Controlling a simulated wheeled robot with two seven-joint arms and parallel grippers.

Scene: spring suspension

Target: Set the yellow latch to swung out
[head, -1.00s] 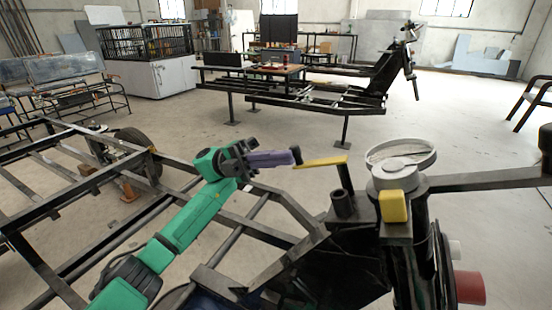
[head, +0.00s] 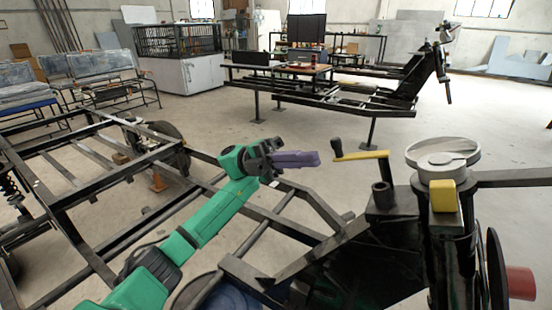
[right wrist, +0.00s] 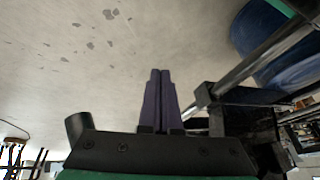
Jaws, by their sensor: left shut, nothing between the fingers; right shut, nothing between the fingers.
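A yellow lever (head: 362,155) with a dark knob at its left end sits on a dark upright post in the head view. A yellow block (head: 442,196) is on the upright black part below the round grey disc; I cannot tell which of these two is the latch. My left gripper (head: 318,160) has purple fingers, is shut and empty, and points at the knob with a small gap between. My right gripper (right wrist: 160,72) is shut and empty in the right wrist view, over bare floor; it does not show in the head view.
A black frame (head: 90,150) lies under and left of my left arm. The grey disc (head: 443,157) tops the upright part, with a red cylinder (head: 520,283) at lower right. A second black frame (head: 320,95) stands behind. Blue round parts (right wrist: 262,35) and bars are right of my right gripper.

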